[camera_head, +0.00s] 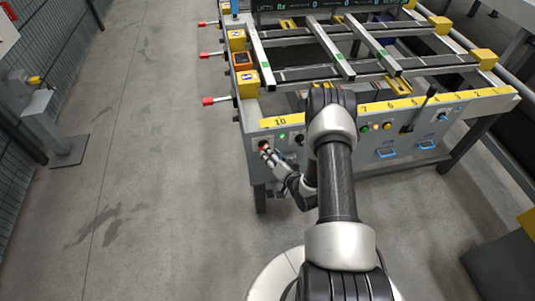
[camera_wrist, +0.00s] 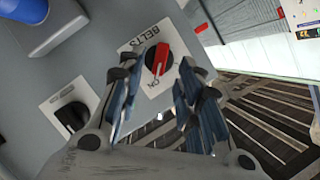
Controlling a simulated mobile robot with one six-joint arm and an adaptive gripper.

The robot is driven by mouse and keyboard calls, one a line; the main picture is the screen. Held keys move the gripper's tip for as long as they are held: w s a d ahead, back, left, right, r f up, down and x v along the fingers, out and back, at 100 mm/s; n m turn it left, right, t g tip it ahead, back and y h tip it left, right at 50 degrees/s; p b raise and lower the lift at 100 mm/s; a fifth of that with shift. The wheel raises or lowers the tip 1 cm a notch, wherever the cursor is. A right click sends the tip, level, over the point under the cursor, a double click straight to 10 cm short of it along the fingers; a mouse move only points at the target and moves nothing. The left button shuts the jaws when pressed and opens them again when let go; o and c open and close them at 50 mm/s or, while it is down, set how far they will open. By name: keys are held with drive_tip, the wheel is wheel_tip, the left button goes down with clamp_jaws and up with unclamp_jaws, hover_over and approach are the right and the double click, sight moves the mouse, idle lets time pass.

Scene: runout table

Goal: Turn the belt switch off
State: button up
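The belt switch (camera_wrist: 160,58) is a black round knob with a red handle, on a white plate marked BELTS and ON in the wrist view. Its red handle lies with one end near the ON mark; I cannot read an OFF mark. My gripper (camera_wrist: 159,70) is open, with one finger on each side of the knob. Whether the fingers touch it I cannot tell. In the head view my gripper (camera_head: 272,156) is at the left end of the front panel, close to the red of the switch (camera_head: 263,145).
A second black knob (camera_wrist: 72,116) on a white plate is left of my gripper in the wrist view, with a blue part (camera_wrist: 28,10) above it. A green lamp (camera_head: 282,136) is beside the switch.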

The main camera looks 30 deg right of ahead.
drive_tip(key=shift+b+x, duration=0.35)
drive_tip(key=shift+x, duration=1.3)
clamp_jaws()
